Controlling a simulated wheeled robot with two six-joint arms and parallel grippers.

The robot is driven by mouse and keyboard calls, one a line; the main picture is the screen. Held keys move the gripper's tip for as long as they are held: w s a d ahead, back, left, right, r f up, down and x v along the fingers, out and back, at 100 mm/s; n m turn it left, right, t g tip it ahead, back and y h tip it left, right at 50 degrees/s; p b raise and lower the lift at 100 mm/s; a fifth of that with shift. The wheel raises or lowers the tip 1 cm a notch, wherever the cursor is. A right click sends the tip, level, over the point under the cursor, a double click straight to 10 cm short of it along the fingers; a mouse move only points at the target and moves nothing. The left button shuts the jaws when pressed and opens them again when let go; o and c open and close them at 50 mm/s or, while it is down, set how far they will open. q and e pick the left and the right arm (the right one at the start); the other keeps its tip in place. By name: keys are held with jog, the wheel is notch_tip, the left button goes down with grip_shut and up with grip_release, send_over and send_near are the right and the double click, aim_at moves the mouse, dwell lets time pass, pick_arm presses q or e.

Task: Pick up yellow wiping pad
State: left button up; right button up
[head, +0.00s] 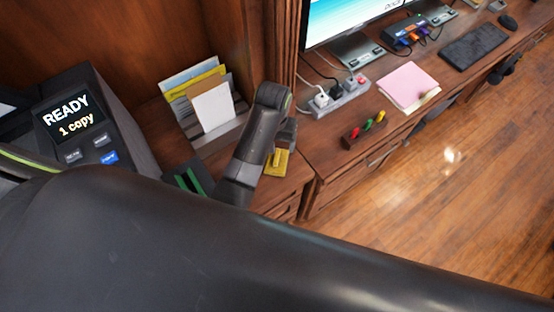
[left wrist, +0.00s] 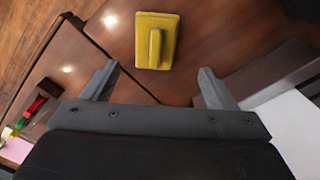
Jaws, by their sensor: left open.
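The yellow wiping pad (left wrist: 143,42) lies on the wooden surface in the left wrist view, with a raised yellow handle on its top. My left gripper (left wrist: 156,82) is open, its two fingers apart, and the pad shows beyond and between the fingertips, not held. In the head view the pad (head: 277,162) is partly hidden behind my left wrist, close to the desk's front edge. My left gripper (head: 283,140) is over it there, and its fingers are mostly hidden. My right gripper does not show in either view.
A file holder (head: 207,128) with papers stands left of my left wrist, near a printer (head: 90,125). A wooden post (head: 282,50) rises behind. To the right are a power strip (head: 340,97), pink paper (head: 408,86), and a small rack with coloured items (head: 364,131).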

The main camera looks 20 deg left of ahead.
aim_at(277, 156)
pick_arm(q)
notch_tip(277, 156, down, 2)
jog(key=shift+a+f, duration=0.1)
jog(key=shift+f, duration=0.15)
jog(key=shift+s+f, duration=0.1)
jog(key=shift+f, duration=0.2)
jog(key=shift+d+f+p, duration=0.2)
jog(key=shift+f+p, duration=0.1)
jog(key=shift+f, duration=0.4)
jog(key=f, duration=0.2)
jog(key=shift+w+d+f, duration=0.2)
jog(key=shift+w+f, duration=0.05)
jog(key=shift+f, duration=0.8)
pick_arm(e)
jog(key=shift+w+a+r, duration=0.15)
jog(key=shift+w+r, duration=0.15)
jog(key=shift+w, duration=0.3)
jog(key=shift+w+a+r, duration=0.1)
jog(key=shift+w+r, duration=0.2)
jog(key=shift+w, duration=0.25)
pick_arm(q)
jog(key=c, duration=1.2)
jog(key=shift+o, duration=0.2)
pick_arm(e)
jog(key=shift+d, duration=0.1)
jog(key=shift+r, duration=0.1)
